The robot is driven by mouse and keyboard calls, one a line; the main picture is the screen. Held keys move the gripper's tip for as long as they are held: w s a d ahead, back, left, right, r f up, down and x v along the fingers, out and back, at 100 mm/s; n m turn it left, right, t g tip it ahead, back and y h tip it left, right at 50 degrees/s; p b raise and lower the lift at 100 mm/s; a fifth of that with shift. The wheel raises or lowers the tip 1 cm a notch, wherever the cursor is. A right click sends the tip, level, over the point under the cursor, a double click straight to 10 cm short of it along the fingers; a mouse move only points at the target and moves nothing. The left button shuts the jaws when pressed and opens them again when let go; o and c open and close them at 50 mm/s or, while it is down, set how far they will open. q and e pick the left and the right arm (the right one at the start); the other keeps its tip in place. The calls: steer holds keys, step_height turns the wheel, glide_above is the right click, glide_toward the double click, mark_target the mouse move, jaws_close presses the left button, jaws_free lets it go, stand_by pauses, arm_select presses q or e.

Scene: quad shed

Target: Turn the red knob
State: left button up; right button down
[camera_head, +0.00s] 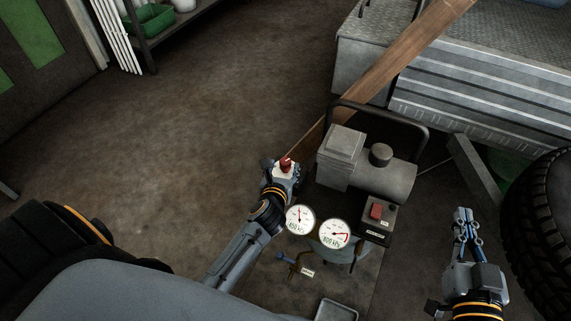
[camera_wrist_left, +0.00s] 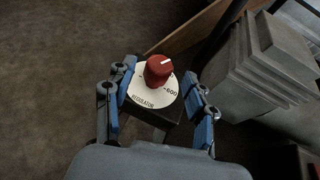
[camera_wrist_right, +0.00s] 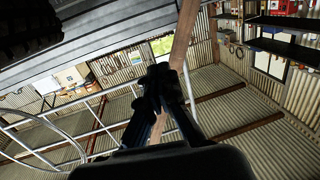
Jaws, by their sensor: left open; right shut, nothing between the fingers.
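The red knob (camera_wrist_left: 159,69) has a white pointer line and sits on a round white dial (camera_wrist_left: 152,96) marked REGULATOR and 600. In the head view the knob (camera_head: 286,163) is at the left side of the compressor (camera_head: 372,180). My left gripper (camera_wrist_left: 163,91) is open, with one finger on each side of the dial and gaps between the fingers and the knob. In the head view the left gripper (camera_head: 284,168) partly hides the dial. My right gripper (camera_head: 464,214) is shut and empty, off to the right of the compressor.
Two gauges (camera_head: 318,228) and a red switch (camera_head: 376,211) are just right of my left wrist. A wooden plank (camera_head: 400,62) slants behind the compressor. A tyre (camera_head: 543,215) stands close to my right gripper. The floor on the left (camera_head: 190,130) is clear.

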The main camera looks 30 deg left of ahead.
mark_target(285, 163)
arm_select(q)
steer(key=b+x, duration=0.1)
steer(key=x, duration=0.2)
steer(key=shift+w+a+f, duration=0.1)
steer(key=shift+w+f, duration=0.05)
steer(key=shift+w, duration=0.15)
steer(key=shift+w+a, duration=0.1)
steer(key=shift+w, duration=0.15)
arm_select(e)
step_height(285, 163, up, 7)
steer(key=t+y, duration=0.1)
steer(key=t, duration=0.3)
steer(key=shift+s+a+f, duration=0.15)
steer(key=shift+s+a, duration=0.1)
steer(key=shift+a, duration=0.15)
